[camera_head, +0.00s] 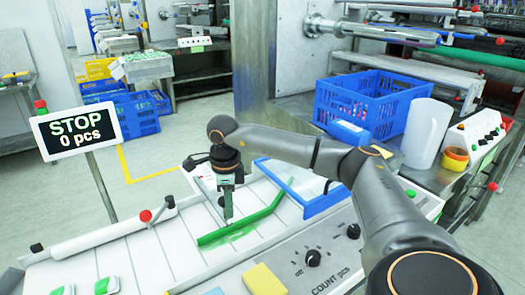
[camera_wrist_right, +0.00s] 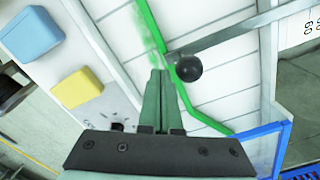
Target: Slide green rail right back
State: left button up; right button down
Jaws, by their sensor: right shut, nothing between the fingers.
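The green rail (camera_head: 243,228) is a bent bright green strip on the white slatted surface of the machine. It also shows in the wrist view (camera_wrist_right: 150,28), running past the fingertips and bending to the lower right. My right gripper (camera_head: 228,217) points down at the rail, its closed green fingers empty. In the wrist view the fingertips (camera_wrist_right: 160,73) lie right beside the rail; I cannot tell whether they touch it. A black ball knob (camera_wrist_right: 188,68) on a grey bar sits just right of the fingertips. My left gripper is not in view.
A STOP display (camera_head: 78,132) stands at the left. The control panel with a black dial (camera_head: 313,258) is in front, beside a yellow block (camera_head: 263,280). A blue-framed clear cover (camera_head: 318,200) is right of the rail. A blue crate (camera_head: 370,103) and white cylinder (camera_head: 427,133) stand behind.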

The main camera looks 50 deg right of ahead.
jog(key=shift+w, duration=0.1)
jog(key=w+d+p, duration=0.1)
jog(key=w+d, duration=0.1)
jog(key=w, duration=0.6)
jog(key=shift+d, duration=0.25)
dwell(1.5)
jog(key=shift+s, duration=0.15)
jog(key=shift+s+a+p, duration=0.2)
jog(key=shift+s+p, duration=0.4)
jog(key=shift+s, duration=0.1)
notch_tip(320, 180, up, 8)
jog(key=p, duration=0.7)
